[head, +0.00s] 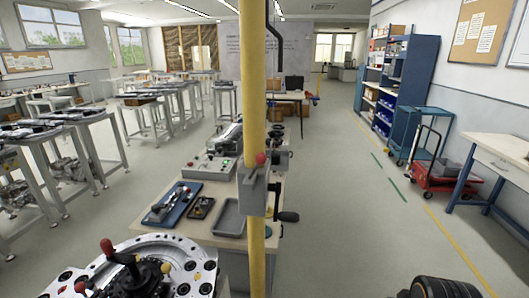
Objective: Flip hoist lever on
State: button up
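A grey lever box (253,192) is fixed to a yellow upright post (251,90) in the middle of the head view. A lever with a red knob (261,159) stands up at the top of this box. It may be the hoist lever, but I see no label and cannot tell whether it is on or off. A black crank handle (288,216) sticks out to the right of the box. My gripper is not in view.
A round metal machine (150,270) with knobbed levers fills the lower left. Behind the post, a bench (180,230) holds trays and machine parts. A dark ribbed thing shows at the bottom right edge; I cannot tell what it is. The right aisle floor (350,230) is clear.

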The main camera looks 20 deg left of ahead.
aim_at(260, 158)
jog(key=u, duration=1.2)
